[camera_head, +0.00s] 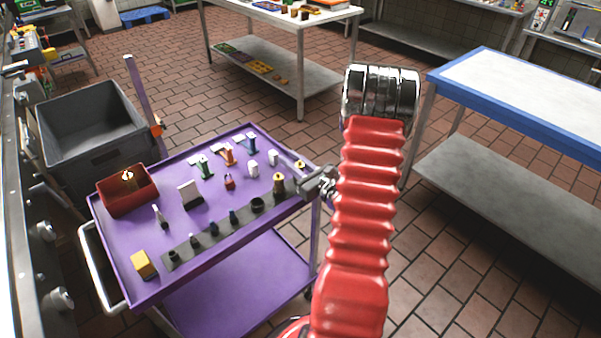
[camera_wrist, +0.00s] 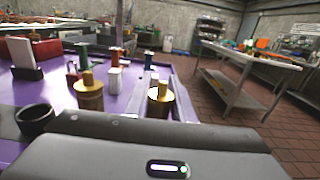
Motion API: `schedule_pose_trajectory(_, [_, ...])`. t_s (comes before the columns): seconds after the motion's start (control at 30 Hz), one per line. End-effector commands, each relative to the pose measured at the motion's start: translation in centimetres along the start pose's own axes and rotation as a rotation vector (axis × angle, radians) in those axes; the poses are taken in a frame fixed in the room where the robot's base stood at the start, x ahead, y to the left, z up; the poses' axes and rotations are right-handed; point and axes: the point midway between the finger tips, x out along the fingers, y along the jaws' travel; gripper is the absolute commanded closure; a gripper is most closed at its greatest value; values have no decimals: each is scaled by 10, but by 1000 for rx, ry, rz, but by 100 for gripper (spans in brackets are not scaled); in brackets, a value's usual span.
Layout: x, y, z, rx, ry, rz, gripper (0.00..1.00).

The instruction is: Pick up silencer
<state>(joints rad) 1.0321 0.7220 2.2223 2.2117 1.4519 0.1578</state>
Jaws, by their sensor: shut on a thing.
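Small brass silencers with narrower stems stand at the right end of the purple cart (camera_head: 215,270). One brass silencer (camera_head: 278,183) stands on the dark strip, and it shows left of centre in the wrist view (camera_wrist: 88,98). Another brass silencer (camera_head: 300,165) is right at my fingertips. It shows at the centre of the wrist view (camera_wrist: 160,98), with its lower end hidden behind my gripper. My gripper (camera_head: 305,187) reaches in from the right, low over the cart's right corner, and is shut on this silencer. The fingertips' contact is not clearly visible.
A red bin (camera_head: 112,198) with a brass piece inside is at the cart's left. The dark strip (camera_head: 183,256) holds several small dark parts. A yellow block (camera_head: 143,264) is at the front left. A blue-edged table (camera_head: 520,95) stands right. Tiled floor lies between.

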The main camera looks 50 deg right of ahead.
Motion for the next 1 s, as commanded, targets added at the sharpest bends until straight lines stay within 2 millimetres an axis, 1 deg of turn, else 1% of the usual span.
schedule_pose_trajectory(0.03, [0, 0, 0, 0, 0, 0, 95])
schedule_pose_trajectory(0.1, [0, 0, 0, 0, 0, 0, 99])
schedule_pose_trajectory(0.37, [0, 0, 1, 0, 0, 0, 99])
schedule_pose_trajectory(0.57, [0, 0, 11, -2, -1, 0, 99])
schedule_pose_trajectory(0.77, [0, 0, 33, -4, -3, 1, 99])
schedule_pose_trajectory(1.0, [0, 0, 68, -4, -2, 1, 99])
